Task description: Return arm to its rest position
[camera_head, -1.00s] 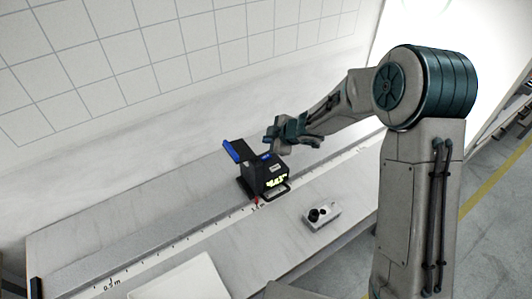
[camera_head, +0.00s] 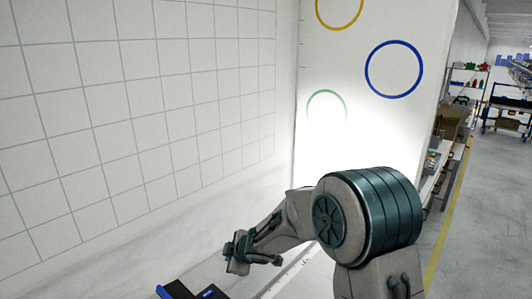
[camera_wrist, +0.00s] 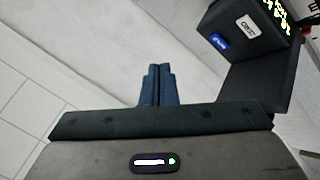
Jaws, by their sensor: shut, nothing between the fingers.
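My gripper (camera_head: 250,252) is at the lower middle of the head view, at the end of my bent arm. In the wrist view its two blue-grey fingers (camera_wrist: 156,84) are together, with nothing between them. A black boxy device (camera_wrist: 252,52) with a small blue label and lit yellow-green characters is at the upper right of the wrist view, apart from the fingertips. In the head view only the top of this device (camera_head: 180,291), with blue parts, shows at the bottom edge; the rest is cut off.
A white gridded wall (camera_head: 140,110) stands on the left. A bright white panel (camera_head: 375,110) with coloured rings stands behind my arm. At the right are shelves and a blue cart (camera_head: 508,112), with a yellow floor line and open floor.

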